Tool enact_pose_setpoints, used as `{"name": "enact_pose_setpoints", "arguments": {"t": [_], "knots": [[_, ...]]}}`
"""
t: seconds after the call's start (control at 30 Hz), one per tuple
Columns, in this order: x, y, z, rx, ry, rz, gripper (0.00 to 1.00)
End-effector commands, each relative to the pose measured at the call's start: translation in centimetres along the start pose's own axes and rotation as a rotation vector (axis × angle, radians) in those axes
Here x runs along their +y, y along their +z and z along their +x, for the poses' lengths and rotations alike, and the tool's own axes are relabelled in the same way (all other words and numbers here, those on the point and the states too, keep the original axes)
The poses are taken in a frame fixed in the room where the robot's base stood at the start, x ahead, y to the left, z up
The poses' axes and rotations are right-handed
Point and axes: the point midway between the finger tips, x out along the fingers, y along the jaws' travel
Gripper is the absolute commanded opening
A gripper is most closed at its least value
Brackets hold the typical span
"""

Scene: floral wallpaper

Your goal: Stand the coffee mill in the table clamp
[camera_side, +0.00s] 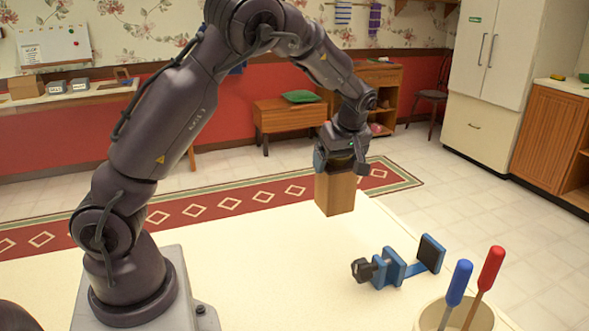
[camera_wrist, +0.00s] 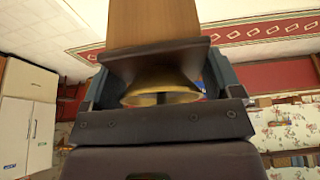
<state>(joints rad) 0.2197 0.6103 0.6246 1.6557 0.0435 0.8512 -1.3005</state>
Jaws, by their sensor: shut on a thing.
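The coffee mill is a wooden box (camera_side: 336,193) with a dark top, hanging upright below my gripper (camera_side: 342,165) in the side view. My gripper is shut on the upper part of the mill. In the wrist view the mill's wooden body (camera_wrist: 153,22) and a brass dome (camera_wrist: 160,88) show between the fingers (camera_wrist: 160,75). The blue table clamp (camera_side: 392,268) lies on the table to the right of and nearer than the mill. Its jaws are apart and nothing is between them. The mill appears to be above the table, apart from the clamp.
A cream pot (camera_side: 455,316) with a blue-handled (camera_side: 459,282) and a red-handled screwdriver (camera_side: 491,268) stands at the table's front right, close to the clamp. The cream table top (camera_side: 270,270) is clear left of the clamp.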

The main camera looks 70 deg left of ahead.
Motion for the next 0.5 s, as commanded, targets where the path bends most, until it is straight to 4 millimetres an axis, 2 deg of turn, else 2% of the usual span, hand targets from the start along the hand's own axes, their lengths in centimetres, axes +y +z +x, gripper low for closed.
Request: {"name": "enact_pose_setpoints", "arguments": {"t": [0.03,0.2,0.33,0.5], "knots": [[2.0,1.0,-0.5,0.003,0.005,0.006,0.22],[7.4,5.3,-2.4,0.001,0.006,0.009,0.22],[10.3,8.9,-3.5,0.001,0.004,0.006,0.22],[12.4,12.4,-4.7,0.001,0.003,0.002,0.22]]}}
